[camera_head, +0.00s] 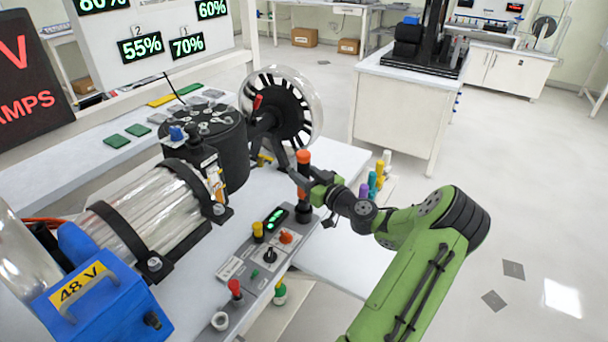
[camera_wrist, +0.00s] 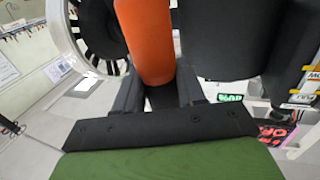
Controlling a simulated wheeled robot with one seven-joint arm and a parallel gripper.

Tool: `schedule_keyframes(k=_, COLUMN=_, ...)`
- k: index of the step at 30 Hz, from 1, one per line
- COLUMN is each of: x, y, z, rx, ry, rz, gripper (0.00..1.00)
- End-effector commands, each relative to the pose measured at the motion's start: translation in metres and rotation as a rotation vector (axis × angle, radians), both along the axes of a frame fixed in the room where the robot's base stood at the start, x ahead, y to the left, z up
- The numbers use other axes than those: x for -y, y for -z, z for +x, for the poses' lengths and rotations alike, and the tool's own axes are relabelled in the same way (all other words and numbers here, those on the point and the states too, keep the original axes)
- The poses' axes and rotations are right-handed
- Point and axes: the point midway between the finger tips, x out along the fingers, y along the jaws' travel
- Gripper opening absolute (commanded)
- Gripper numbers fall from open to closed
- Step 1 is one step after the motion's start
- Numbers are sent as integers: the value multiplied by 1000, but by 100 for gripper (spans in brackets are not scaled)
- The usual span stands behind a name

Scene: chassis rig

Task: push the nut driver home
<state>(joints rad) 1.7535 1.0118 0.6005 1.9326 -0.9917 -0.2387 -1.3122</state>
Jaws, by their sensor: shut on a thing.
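The nut driver has an orange handle (camera_head: 303,157), which stands upright near the right edge of the white bench in the head view. My gripper (camera_head: 301,182) is shut on it, just below the top of the handle. The handle (camera_wrist: 147,40) also rises between my dark fingers (camera_wrist: 158,95) in the wrist view. The driver's lower part is mostly hidden behind my gripper. A black, post-like base (camera_head: 304,213) shows below my gripper at the end of the grey control panel. I cannot tell how deep the driver sits.
The grey control panel (camera_head: 233,268) has knobs and a green display (camera_head: 275,218) left of my gripper. A spoked wheel (camera_head: 283,105) and black motor (camera_head: 216,140) stand behind. Several coloured handles (camera_head: 372,184) stand to the right. A blue 48 V box (camera_head: 105,305) is at front left.

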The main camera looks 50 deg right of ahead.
Motion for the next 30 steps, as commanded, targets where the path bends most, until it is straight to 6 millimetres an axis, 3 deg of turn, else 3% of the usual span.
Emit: schedule_keyframes(k=30, x=0, y=11, z=0, rx=4, ry=-1, rz=-2, gripper=3)
